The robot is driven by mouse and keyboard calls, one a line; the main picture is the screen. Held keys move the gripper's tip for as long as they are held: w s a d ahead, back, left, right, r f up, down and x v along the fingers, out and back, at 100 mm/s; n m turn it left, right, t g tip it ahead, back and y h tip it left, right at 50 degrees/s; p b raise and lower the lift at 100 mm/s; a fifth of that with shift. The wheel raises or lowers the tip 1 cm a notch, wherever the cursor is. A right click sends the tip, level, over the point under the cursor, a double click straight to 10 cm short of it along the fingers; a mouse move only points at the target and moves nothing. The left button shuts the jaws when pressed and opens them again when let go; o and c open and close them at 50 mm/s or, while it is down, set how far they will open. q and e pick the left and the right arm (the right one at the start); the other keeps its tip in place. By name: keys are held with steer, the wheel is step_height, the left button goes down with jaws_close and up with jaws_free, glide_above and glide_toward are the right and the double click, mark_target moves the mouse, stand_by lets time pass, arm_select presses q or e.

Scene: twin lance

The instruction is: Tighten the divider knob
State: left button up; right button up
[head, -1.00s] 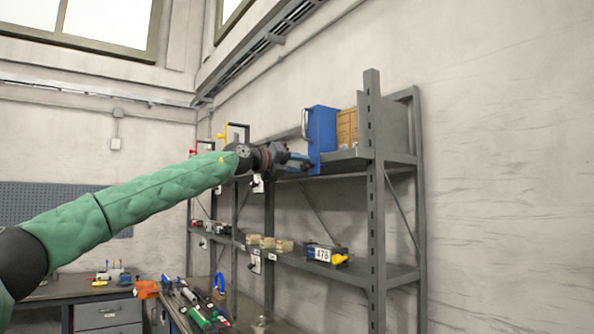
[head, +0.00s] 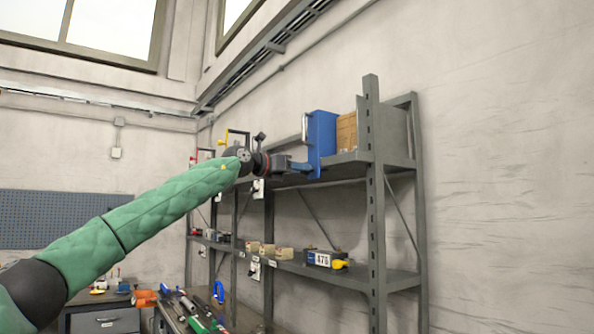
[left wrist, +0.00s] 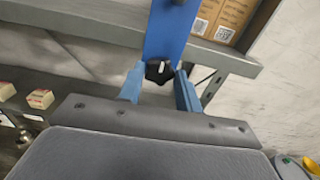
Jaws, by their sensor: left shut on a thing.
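The blue divider (head: 321,138) stands upright at the shelf's near edge in the head view. The left wrist view shows its blue face (left wrist: 168,32) from close up, with the black divider knob (left wrist: 158,70) at its lower end. My left gripper (head: 304,166) is at the divider's lower front. In the left wrist view its two blue fingers lie either side of the knob, and the gripper (left wrist: 159,78) is shut on it. The knob is too small to make out in the head view. My right gripper is not in view.
Cardboard boxes (head: 346,131) stand just right of the divider on the upper shelf (head: 350,157). A grey rack post (head: 375,210) rises to the right. A workbench with tools is below.

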arm_select(q)
steer(key=shift+d+f, duration=0.1)
steer(key=shift+f, duration=0.15)
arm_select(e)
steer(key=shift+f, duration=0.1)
arm_select(q)
steer(key=o, duration=1)
steer(key=shift+w, duration=0.1)
steer(key=shift+r, duration=0.1)
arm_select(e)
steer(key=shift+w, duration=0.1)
arm_select(q)
steer(key=b+v, duration=0.2)
steer(key=v, duration=0.5)
steer(key=shift+a, duration=0.35)
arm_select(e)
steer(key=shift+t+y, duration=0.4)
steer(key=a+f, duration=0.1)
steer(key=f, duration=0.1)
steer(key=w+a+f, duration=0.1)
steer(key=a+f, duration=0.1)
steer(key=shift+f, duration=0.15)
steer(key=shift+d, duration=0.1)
